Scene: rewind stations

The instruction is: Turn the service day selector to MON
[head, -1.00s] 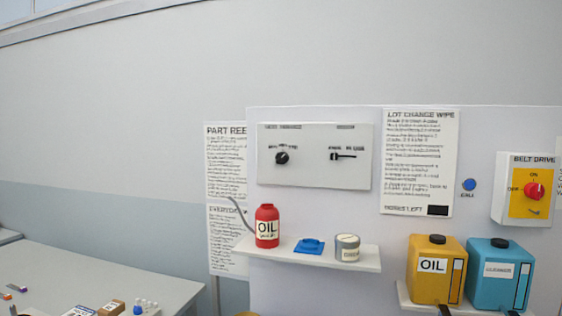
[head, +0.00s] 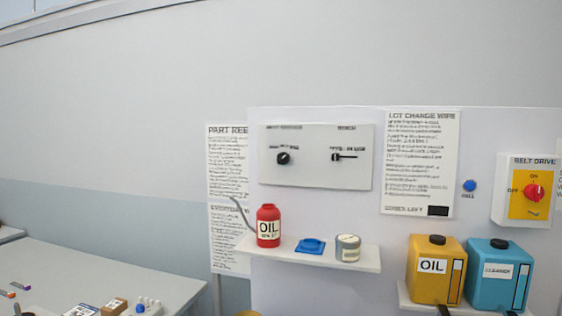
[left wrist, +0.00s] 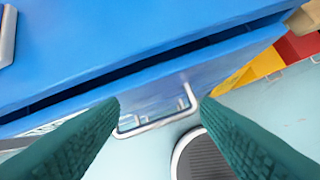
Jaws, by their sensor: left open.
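The service day selector looks to be the black round knob (head: 284,158) on the left half of the white panel (head: 315,183), on the wall board in the head view. Its small labels are too blurred to read, so I cannot tell which day it points at. My left gripper (left wrist: 158,105) shows only in the left wrist view. Neither gripper shows in the head view.
A shelf (head: 345,262) below the panel holds a red oil can (head: 268,228) with a long spout, a blue item (head: 310,246) and a grey tin (head: 348,248). Yellow (head: 425,290) and blue (head: 482,290) jugs stand at the right. A table (head: 100,278) is at the left.

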